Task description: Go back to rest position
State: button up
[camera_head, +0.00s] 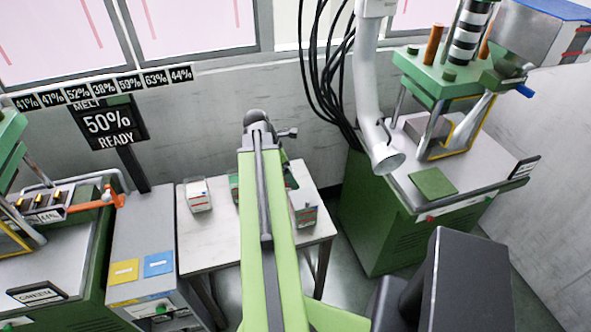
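My arm's green and grey link (262,225) reaches up from the bottom centre of the picture to a dark joint near the back wall. Beyond that joint, parts of the arm show only in small pieces beside the link. My gripper's fingers cannot be made out; the arm's own link covers the area behind it. No held object shows.
A small white table (222,240) stands beyond the arm, with a white box (198,195) at left and another box (303,208) at right. Green machines stand left and right (380,225). A white duct (366,90) hangs beside the right machine. Black cables hang along the wall.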

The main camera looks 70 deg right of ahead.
jog(key=shift+p+v, duration=0.5)
jog(key=shift+v, duration=0.65)
